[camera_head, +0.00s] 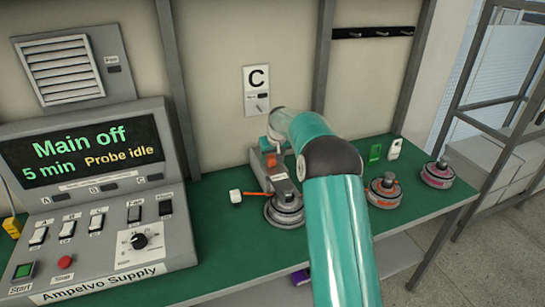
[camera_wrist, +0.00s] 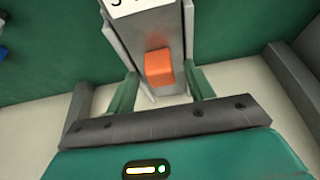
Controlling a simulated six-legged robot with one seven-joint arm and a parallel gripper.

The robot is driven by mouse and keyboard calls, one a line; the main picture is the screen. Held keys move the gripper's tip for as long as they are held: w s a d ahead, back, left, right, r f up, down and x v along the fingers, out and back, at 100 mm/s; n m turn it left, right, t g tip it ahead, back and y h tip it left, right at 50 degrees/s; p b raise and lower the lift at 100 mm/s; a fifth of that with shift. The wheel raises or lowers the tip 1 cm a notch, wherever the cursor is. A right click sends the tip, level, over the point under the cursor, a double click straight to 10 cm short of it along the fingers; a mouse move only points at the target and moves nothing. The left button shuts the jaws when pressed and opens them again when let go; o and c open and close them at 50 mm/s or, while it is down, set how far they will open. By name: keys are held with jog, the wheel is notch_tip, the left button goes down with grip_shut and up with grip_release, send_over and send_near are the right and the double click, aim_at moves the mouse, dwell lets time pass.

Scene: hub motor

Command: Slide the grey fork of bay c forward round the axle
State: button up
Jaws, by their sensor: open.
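In the wrist view a grey body (camera_wrist: 150,25), seemingly the fork's, carries an orange tab (camera_wrist: 158,68). My gripper (camera_wrist: 162,78) is open, its two green fingers on either side of the tab. I cannot tell whether they touch it. In the head view my arm hides most of the gripper.
A supply console (camera_head: 90,200) reads "Main off" and "Probe idle". Two more hub motors, orange-marked (camera_head: 383,191) and pink-marked (camera_head: 438,173), sit right of my arm. The wall is close behind the bay.

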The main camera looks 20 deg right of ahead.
aim_at(277, 173)
jog(key=shift+r, duration=0.5)
jog(key=v, duration=1.2)
jog(key=shift+s+r, duration=0.2)
jog(key=shift+s, duration=0.05)
jog(key=s+a+r, duration=0.5)
jog(key=s, duration=0.5)
jog(key=s+a+r, duration=0.5)
jog(key=s+a, duration=0.1)
jog(key=s, duration=0.4)
jog(key=s+a+f, duration=0.2)
jog(key=s+f, duration=0.1)
jog(key=s, duration=0.8)
jog(key=s+a+f+t, duration=0.1)
jog(key=s+a+f, duration=0.1)
jog(key=s, duration=1)
jog(key=shift+s+a+f, duration=0.15)
jog(key=shift+a+f, duration=0.25)
jog(key=shift+f, duration=0.1)
